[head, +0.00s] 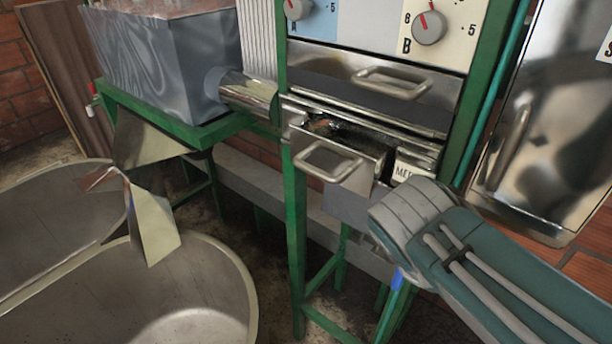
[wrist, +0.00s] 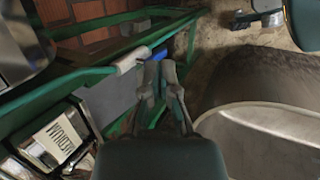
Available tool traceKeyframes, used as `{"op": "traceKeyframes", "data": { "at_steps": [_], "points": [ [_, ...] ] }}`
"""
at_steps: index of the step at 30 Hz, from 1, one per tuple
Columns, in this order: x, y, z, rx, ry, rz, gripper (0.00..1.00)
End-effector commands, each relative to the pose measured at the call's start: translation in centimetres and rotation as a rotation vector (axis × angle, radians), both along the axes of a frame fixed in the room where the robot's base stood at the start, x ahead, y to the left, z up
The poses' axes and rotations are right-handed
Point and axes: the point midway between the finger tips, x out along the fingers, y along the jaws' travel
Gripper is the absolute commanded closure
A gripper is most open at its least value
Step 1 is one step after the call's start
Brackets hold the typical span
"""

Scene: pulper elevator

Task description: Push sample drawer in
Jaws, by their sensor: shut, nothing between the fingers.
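In the head view an open metal drawer (head: 352,198) sticks out of the green-framed machine, with a bar handle (head: 328,161) on its front. Dark material shows inside it. A label (head: 412,171) starting "MED" sits beside it on the right. An upper drawer (head: 372,98) with its own handle (head: 393,82) sits above. My arm comes in from the lower right and hides my gripper in the head view. In the wrist view my gripper (wrist: 161,74) is shut and empty. A label (wrist: 61,133), seen upside down, is left of it. I cannot tell whether the gripper touches the drawer.
Green frame legs (head: 296,235) stand below the drawer. Large metal tubs (head: 150,300) are at the lower left, and a grey hopper (head: 165,70) is at the upper left. A shiny metal panel (head: 540,120) is on the right. Knobs (head: 429,28) are above.

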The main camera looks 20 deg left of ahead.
Motion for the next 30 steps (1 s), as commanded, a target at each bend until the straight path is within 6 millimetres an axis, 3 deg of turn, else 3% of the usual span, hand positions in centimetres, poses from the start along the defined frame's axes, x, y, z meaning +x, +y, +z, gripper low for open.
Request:
{"op": "traceKeyframes", "data": {
  "at_steps": [6, 11, 18, 21, 26, 30],
  "points": [
    [1.8, 6.4, 2.3, -0.381, 0.049, 0.420, 1.00],
    [2.0, 12.4, 4.4, -0.670, 0.038, 0.680, 1.00],
    [-0.9, 22.3, 7.5, -1.087, -0.042, 0.966, 1.00],
    [-2.5, 25.0, 8.5, -1.201, -0.078, 1.022, 1.00],
    [-3.4, 26.5, 9.1, -1.275, -0.102, 1.050, 1.00],
    [-2.2, 25.9, 8.9, -1.274, -0.101, 1.047, 1.00]
  ]
}}
